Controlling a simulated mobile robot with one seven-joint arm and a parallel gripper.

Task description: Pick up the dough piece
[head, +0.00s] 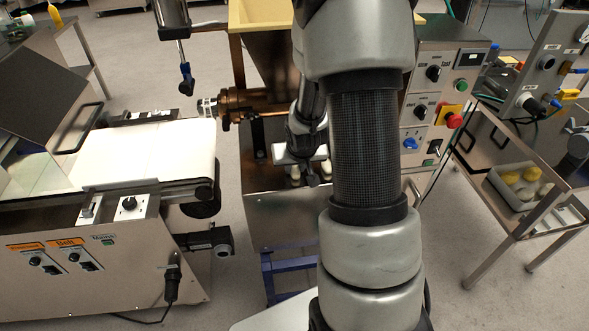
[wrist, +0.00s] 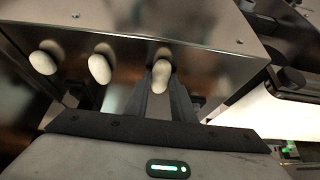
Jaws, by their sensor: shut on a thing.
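In the wrist view three pale, oblong dough pieces stand in a row along the edge of a steel surface. The right one (wrist: 162,70) is between the fingertips of my gripper (wrist: 162,85), which is shut on it. The middle dough piece (wrist: 99,68) and the left dough piece (wrist: 43,63) are clear of the fingers. In the head view my gripper (head: 303,165) is over the steel machine's top, partly hidden behind my arm. A small pale dough piece (head: 295,172) shows beside it there.
A white conveyor belt (head: 150,153) is at left. A control panel (head: 430,105) with a red stop button stands at right. A steel cart (head: 515,225) holds a tray with yellow items. Some grey floor (head: 235,285) is clear between the machines.

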